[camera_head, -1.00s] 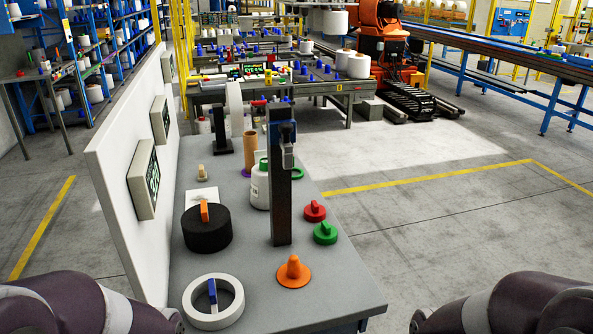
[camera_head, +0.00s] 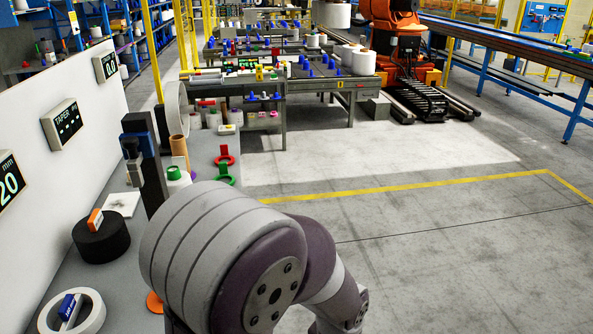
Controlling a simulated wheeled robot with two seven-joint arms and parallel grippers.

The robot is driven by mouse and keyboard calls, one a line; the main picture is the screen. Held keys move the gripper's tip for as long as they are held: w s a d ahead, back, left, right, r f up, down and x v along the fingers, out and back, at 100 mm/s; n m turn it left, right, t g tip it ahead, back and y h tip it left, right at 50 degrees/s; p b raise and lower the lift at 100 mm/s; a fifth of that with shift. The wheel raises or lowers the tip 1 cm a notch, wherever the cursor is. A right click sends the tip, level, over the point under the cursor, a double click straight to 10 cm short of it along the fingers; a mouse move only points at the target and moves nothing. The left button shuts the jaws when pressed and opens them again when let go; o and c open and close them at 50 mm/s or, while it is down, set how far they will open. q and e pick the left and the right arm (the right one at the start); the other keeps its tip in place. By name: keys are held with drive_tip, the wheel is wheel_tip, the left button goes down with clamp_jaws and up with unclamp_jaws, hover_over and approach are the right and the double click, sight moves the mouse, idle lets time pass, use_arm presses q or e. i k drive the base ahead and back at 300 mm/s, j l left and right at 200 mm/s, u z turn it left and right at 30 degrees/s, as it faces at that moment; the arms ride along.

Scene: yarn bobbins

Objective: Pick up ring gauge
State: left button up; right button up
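Several ring-like pieces stand on the grey bench. A white ring (camera_head: 93,315) with a blue block across it lies at the lower left, partly cut by the bottom edge. A red ring with a tab (camera_head: 224,159) and a green ring with a tab (camera_head: 222,180) lie farther back, near the bench's right edge. I cannot tell which the task names. One of my arms crosses the lower middle and hides much of the bench's right part. Neither gripper is in view.
A black disc (camera_head: 103,247) with an orange block stands behind the white ring. A dark upright gauge stand (camera_head: 153,185) and brown tube (camera_head: 179,152) stand farther back. A white panel (camera_head: 60,185) with displays borders the bench's left. An orange piece (camera_head: 154,302) is mostly hidden.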

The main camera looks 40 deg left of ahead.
sight(224, 169)
drive_tip(key=i+l+u, duration=0.1)
drive_tip(key=i+u, duration=0.2)
drive_tip(key=i, duration=0.2)
drive_tip(key=i+l+u, duration=0.3)
drive_tip(key=i, duration=0.15)
drive_tip(key=i+l+u, duration=0.3)
drive_tip(key=i, duration=0.15)
drive_tip(key=j, duration=0.1)
